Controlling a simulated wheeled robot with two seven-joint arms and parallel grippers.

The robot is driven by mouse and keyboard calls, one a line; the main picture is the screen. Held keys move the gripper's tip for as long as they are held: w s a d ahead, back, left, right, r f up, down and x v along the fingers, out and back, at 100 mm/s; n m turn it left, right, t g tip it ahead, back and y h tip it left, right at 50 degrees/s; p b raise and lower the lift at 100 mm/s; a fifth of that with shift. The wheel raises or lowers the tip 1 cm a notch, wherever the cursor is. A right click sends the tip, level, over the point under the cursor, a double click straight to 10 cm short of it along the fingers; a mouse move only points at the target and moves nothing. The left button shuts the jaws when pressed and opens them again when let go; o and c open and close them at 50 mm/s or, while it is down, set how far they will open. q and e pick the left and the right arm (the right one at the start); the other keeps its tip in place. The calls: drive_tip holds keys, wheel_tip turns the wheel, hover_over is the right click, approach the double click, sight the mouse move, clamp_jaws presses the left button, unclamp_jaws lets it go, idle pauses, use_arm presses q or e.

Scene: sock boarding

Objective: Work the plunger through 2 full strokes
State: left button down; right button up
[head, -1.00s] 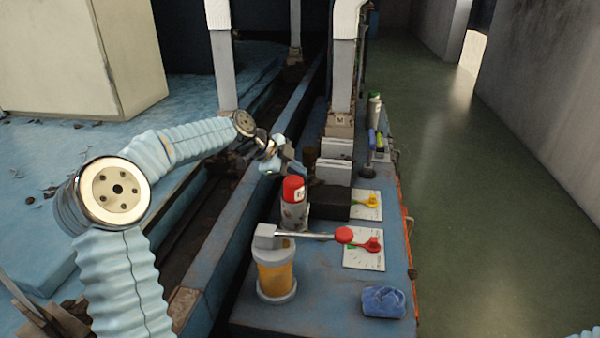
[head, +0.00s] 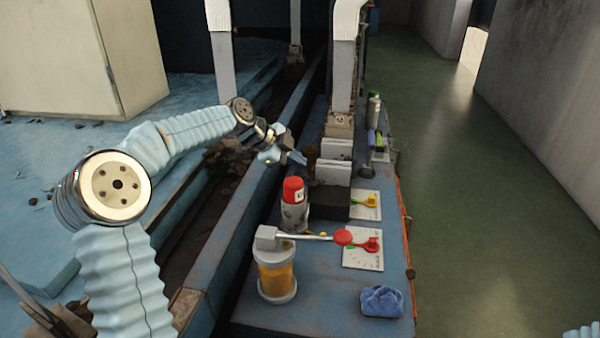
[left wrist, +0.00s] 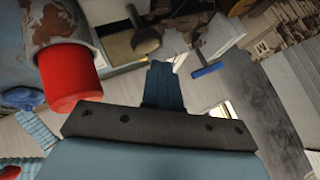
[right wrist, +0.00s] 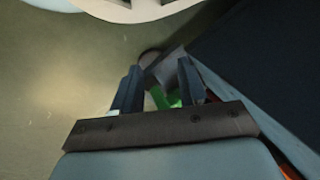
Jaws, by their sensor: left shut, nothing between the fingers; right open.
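A pump-like unit with a yellow cylinder (head: 276,279) and grey cap stands at the near end of the blue bench. A metal rod (head: 305,237) runs level from its cap to a red knob (head: 343,237). No part is clearly marked as the plunger. My left gripper (head: 303,160) is beyond it, above the bench's left side, past a red-capped can (head: 294,203). Its fingers (left wrist: 163,86) are together and empty in the left wrist view. My right gripper (right wrist: 160,88) is open and shows only in its own wrist view, with nothing clearly between its fingers.
Two white dial plates with a red pointer (head: 372,245) and a yellow pointer (head: 371,202) lie on the bench. A blue cloth (head: 381,301) lies at the near right. A dark block (head: 330,202) and grey blocks (head: 333,172) stand behind the can. Green floor right of the bench is clear.

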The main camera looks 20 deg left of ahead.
sight(297, 174)
use_arm(q)
drive_tip(key=shift+r+p, duration=1.55)
drive_tip(key=shift+r, duration=1)
drive_tip(key=shift+d+f, duration=0.1)
